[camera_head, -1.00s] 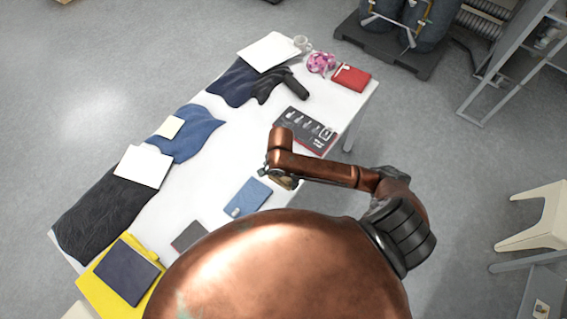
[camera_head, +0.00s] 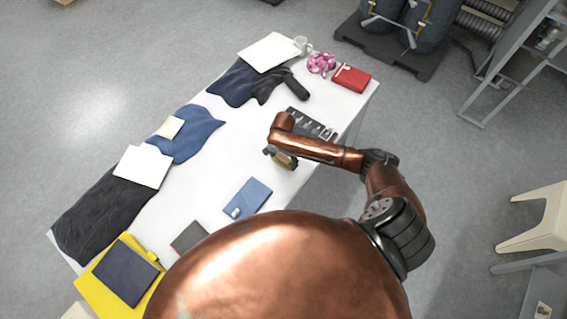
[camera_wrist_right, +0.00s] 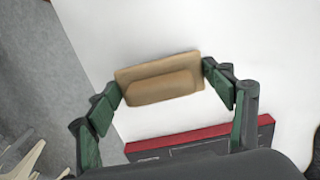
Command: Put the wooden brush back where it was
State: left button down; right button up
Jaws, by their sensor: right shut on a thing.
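The wooden brush (camera_wrist_right: 160,82) is a tan block with a raised handle, held between the two green-padded fingers of my right gripper (camera_wrist_right: 161,83) in the right wrist view. White table surface lies behind it. In the head view the brush (camera_head: 285,161) shows as a small brown piece under the end of my right arm, over the right edge area of the white table (camera_head: 200,195). I cannot tell how high it is above the table. My left gripper is not in view.
A black book with a red edge (camera_head: 299,118) lies close by, partly hidden by my arm; it also shows in the wrist view (camera_wrist_right: 205,141). A blue notebook (camera_head: 247,199) lies nearer. A red box (camera_head: 351,78) and pink item (camera_head: 321,63) sit at the far end. Mid-table is clear.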

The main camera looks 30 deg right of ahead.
aim_at(283, 163)
jog(key=shift+w+d+f, duration=0.1)
jog(key=shift+f, duration=1.5)
jog(key=shift+f, duration=0.1)
jog(key=o, duration=1)
notch_tip(283, 163, up, 12)
jog(key=shift+r+p, duration=0.1)
jog(key=shift+p, duration=0.25)
